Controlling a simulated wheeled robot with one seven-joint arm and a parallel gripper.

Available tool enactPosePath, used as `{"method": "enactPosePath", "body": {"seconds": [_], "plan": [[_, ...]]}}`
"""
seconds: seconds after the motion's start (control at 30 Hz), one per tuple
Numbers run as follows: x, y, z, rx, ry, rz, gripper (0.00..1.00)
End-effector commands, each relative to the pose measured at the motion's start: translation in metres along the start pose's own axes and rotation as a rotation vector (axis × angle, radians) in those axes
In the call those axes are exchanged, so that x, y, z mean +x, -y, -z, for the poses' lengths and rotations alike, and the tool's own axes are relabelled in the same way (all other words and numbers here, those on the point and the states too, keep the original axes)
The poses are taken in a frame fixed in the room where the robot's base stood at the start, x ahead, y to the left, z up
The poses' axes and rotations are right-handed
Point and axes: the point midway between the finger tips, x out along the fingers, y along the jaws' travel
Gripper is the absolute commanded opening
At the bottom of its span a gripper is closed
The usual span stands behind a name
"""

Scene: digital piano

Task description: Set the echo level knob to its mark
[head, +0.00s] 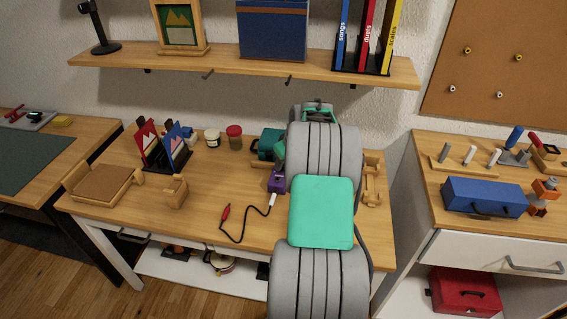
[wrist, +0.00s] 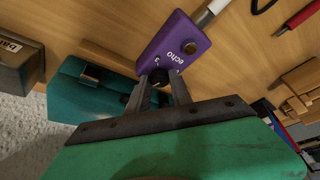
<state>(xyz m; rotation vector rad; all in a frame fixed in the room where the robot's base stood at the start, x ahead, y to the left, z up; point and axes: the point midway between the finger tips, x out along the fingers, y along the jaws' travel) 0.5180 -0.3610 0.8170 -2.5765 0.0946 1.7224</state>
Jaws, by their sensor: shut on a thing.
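The purple echo box (wrist: 172,45) lies on the wooden table, with the word "echo" and a small white marking on its face. It also shows in the head view (head: 276,182), just left of my arm. My gripper (wrist: 160,82) is at the end of the box, with its two fingers on either side of the dark echo level knob (wrist: 161,76) and shut on it. The fingers cover much of the knob, so its pointer and exact setting cannot be told.
A white plug (wrist: 212,10) sits at the box, with a black cable running to a red-tipped lead (head: 225,213). A teal case (wrist: 88,92) stands close beside my gripper. Jars (head: 234,137) and picture cards (head: 176,147) stand farther left.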

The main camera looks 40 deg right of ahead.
Motion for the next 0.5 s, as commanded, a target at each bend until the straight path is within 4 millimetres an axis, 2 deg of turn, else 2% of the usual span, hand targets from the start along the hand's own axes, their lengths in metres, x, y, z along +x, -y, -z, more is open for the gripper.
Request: {"method": "enactPosePath", "body": {"seconds": [0.3,0.5], "plan": [[0.0005,0.0007,0.0003,0.02,0.0,-0.009,0.0],[0.0023,0.0049,0.0013,0.264,-0.002,-0.112,0.0]]}}
